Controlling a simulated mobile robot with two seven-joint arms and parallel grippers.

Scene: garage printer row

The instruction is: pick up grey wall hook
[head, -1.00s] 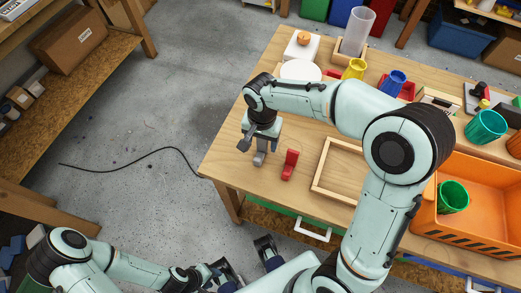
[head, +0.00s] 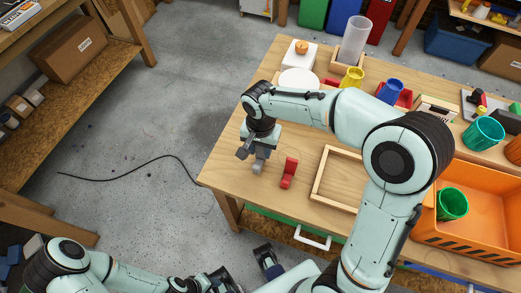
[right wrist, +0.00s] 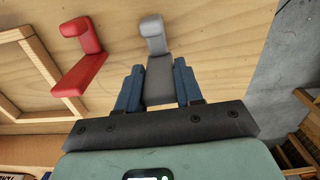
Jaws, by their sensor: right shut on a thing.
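The grey wall hook (head: 258,167) is at the left front part of the wooden table, just left of the red hook (head: 288,173). My right gripper (head: 257,155) points down over it. In the right wrist view the grey hook (right wrist: 157,75) sits between the two blue fingers of my right gripper (right wrist: 159,88), which is shut on it. The hook's near end is between the fingers and its raised end points away. I cannot tell whether it still touches the table. My left gripper (head: 246,273) is open and empty at the bottom, below the table edge.
The red hook (right wrist: 80,55) lies close beside the grey one, apart from it. A wooden frame (head: 318,185) lies to the right, then an orange crate (head: 465,233) holding a green cup (head: 452,204). A white plate (head: 298,78) and yellow cup (head: 351,78) stand behind my right arm.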

